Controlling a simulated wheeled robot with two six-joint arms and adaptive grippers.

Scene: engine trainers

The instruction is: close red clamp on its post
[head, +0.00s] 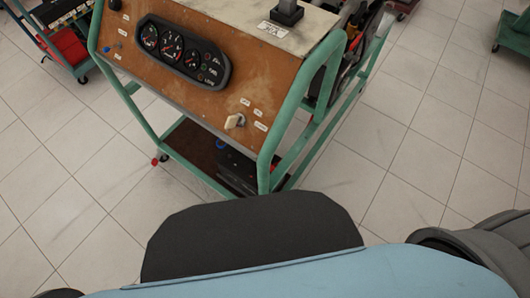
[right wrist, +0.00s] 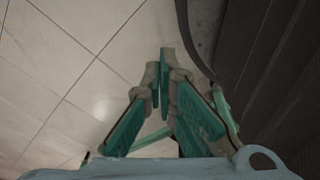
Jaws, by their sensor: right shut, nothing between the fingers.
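No red clamp or post can be made out clearly in either view. In the head view, a black box (head: 237,170), perhaps a battery, sits on the low shelf of the engine trainer, partly hidden by the green frame. A small blue part (head: 221,145) shows at its top left. My right gripper (right wrist: 166,58), with green finger pads, is shut and empty in the right wrist view, over floor tiles and away from the trainer's box. My left gripper is in neither view.
The trainer's brown panel (head: 190,75) carries gauges and a key switch (head: 235,121). Its green tube frame (head: 291,110) surrounds the shelf opening. Another cart with a red item (head: 68,46) stands at back left. Tiled floor (head: 410,130) is clear at right.

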